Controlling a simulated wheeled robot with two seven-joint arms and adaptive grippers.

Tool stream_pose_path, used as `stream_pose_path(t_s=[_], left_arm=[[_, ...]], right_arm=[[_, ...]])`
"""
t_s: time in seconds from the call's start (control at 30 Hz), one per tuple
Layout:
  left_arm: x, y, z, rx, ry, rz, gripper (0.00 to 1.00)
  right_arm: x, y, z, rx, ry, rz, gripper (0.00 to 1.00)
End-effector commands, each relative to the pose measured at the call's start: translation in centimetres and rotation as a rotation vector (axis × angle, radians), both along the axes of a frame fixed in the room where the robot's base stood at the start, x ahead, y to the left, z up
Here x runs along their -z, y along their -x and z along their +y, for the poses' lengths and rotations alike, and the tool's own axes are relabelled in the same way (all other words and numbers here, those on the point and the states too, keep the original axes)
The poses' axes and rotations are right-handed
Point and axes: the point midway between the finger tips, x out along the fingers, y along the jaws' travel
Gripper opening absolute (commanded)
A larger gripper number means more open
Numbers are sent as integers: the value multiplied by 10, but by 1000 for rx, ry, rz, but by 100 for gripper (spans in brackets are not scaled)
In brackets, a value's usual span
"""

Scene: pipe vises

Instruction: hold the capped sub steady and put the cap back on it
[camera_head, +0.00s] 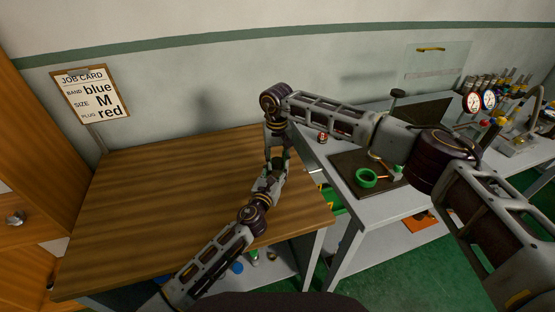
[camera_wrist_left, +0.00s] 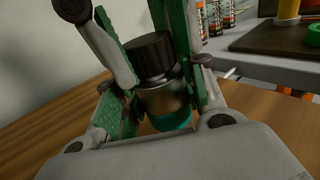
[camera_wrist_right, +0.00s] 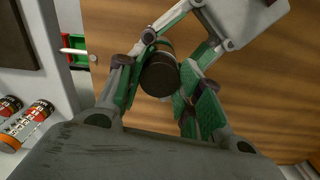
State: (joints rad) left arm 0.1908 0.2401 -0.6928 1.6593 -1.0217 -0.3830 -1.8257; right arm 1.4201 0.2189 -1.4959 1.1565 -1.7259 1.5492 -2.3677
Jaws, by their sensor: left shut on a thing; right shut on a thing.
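The sub (camera_wrist_left: 160,97) is a metallic cylinder with a teal band (camera_wrist_left: 171,121) low on it. A dark ribbed cap (camera_wrist_left: 150,54) sits at its upper end, in line with it; I cannot tell whether it is fully seated. My left gripper (camera_head: 271,168) is shut on the sub and holds it tilted above the wooden table. My right gripper (camera_head: 277,146) comes from above, shut on the cap. In the right wrist view the cap's round dark face (camera_wrist_right: 160,77) shows between the fingers. In the head view the grippers mostly hide both parts.
The wooden table (camera_head: 150,200) below is clear. To the right, a grey bench (camera_head: 350,215) holds a dark mat with a green ring (camera_head: 366,178), cans (camera_wrist_right: 27,126), gauges and a tap.

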Motion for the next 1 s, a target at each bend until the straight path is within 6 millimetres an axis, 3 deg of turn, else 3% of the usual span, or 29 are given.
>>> stream_pose_path(t_s=[0.03, 0.8, 0.83, 1.0], left_arm=[[-18, -4, 0, -3, 4, -30, 0], [-18, -4, 0, -2, 5, -31, 0], [-18, -4, 0, -2, 5, -31, 0], [-18, -4, 0, -2, 5, -31, 0]], right_arm=[[18, 5, -5, 5, 17, 20, 20], [21, 2, -7, 13, 15, 13, 20], [21, 2, -7, 13, 15, 13, 40], [21, 2, -7, 13, 16, 13, 44]])
